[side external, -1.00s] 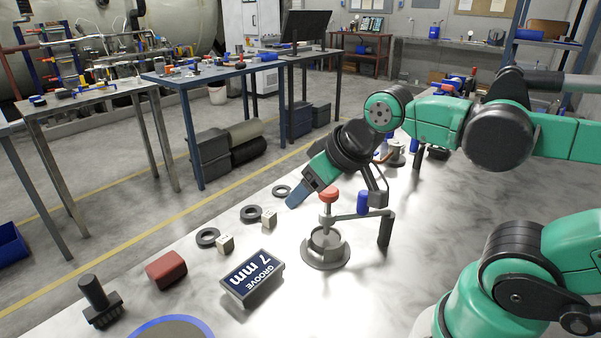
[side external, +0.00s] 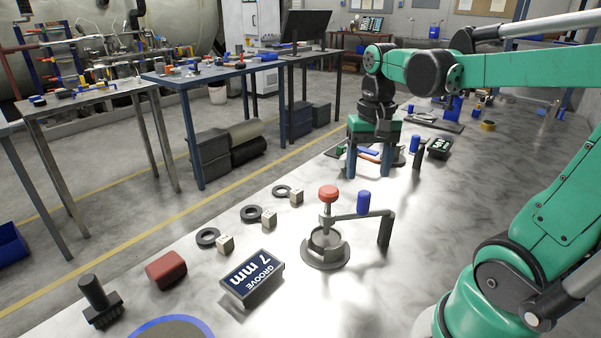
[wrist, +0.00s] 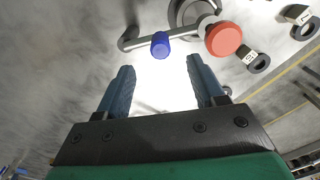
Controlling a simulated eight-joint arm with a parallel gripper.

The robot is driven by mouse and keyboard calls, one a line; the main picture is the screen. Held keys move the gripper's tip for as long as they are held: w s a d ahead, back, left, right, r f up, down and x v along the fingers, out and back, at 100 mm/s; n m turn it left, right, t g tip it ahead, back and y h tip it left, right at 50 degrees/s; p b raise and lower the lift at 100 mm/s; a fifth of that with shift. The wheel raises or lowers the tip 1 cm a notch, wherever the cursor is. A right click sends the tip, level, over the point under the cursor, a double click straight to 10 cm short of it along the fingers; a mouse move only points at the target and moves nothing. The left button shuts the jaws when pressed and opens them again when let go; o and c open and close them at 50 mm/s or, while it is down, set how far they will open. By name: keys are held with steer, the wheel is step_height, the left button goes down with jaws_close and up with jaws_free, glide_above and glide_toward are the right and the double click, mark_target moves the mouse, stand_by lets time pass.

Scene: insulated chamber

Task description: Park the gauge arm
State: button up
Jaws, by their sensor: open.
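The gauge arm (side external: 348,217) is a thin grey bar with an upright blue knob (side external: 363,202). It runs from a dark post (side external: 386,229) to a red-capped spindle (side external: 328,194) over a round grey base (side external: 326,258). My gripper (side external: 370,172) is open and empty, pointing down behind the gauge and apart from it. In the wrist view my blue fingers (wrist: 159,78) are spread. The blue knob (wrist: 160,45) lies just beyond the fingertips, with the red cap (wrist: 224,39) to its right. The gauge base (wrist: 178,12) is cut off at the top edge.
A "GROOVE 7 mm" block (side external: 252,278) stands front left of the gauge. Black rings (side external: 251,214) and small tagged blocks (side external: 269,218) line the left edge. A red block (side external: 166,270) and a black brush-like tool (side external: 98,302) lie farther forward. The bench right of the gauge is clear.

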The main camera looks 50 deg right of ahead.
mark_target(365, 192)
steer(key=shift+f, duration=3.1)
jaws_close()
